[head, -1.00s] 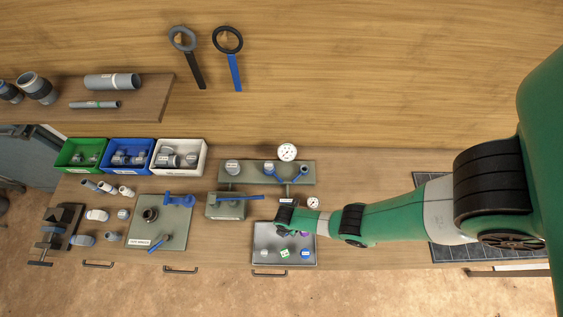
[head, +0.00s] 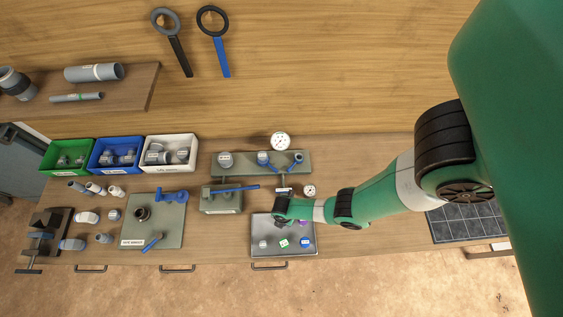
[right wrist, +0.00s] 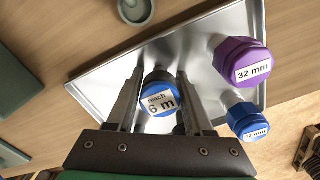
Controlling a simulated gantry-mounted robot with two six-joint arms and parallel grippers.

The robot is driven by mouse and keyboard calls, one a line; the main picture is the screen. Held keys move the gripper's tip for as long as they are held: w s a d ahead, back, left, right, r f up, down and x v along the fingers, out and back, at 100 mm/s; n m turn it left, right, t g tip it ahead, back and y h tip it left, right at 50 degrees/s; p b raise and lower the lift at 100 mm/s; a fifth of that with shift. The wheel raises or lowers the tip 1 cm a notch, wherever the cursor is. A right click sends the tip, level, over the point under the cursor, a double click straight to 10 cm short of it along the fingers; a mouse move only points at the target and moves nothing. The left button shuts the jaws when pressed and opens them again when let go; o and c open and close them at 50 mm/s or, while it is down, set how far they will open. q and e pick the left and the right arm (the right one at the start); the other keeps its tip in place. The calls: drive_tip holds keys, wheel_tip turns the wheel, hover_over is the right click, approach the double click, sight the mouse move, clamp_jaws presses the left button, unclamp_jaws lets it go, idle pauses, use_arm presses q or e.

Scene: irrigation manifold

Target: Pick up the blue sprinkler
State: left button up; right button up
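The blue-capped sprinkler (right wrist: 158,107), labelled "reach 6 m", stands in the metal tray (right wrist: 98,74) in the right wrist view. My right gripper (right wrist: 160,78) reaches down over it with one finger on each side. The fingers look open, with small gaps beside its dark body; contact is not clear. In the head view my right gripper (head: 279,221) is over the tray's back part and hides this sprinkler. Beside it in the right wrist view are a purple-capped piece (right wrist: 240,62) labelled "32 mm" and a smaller blue-capped piece (right wrist: 247,121). My left gripper is not in view.
In the head view, a green-labelled piece (head: 283,243) and a grey piece (head: 263,244) are also in the tray. A stand with blue valves (head: 240,169) and a gauge (head: 309,190) are behind it. A grey-green board (head: 170,232) lies to the left.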

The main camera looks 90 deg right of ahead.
clamp_jaws()
drive_tip(key=shift+r, duration=0.2)
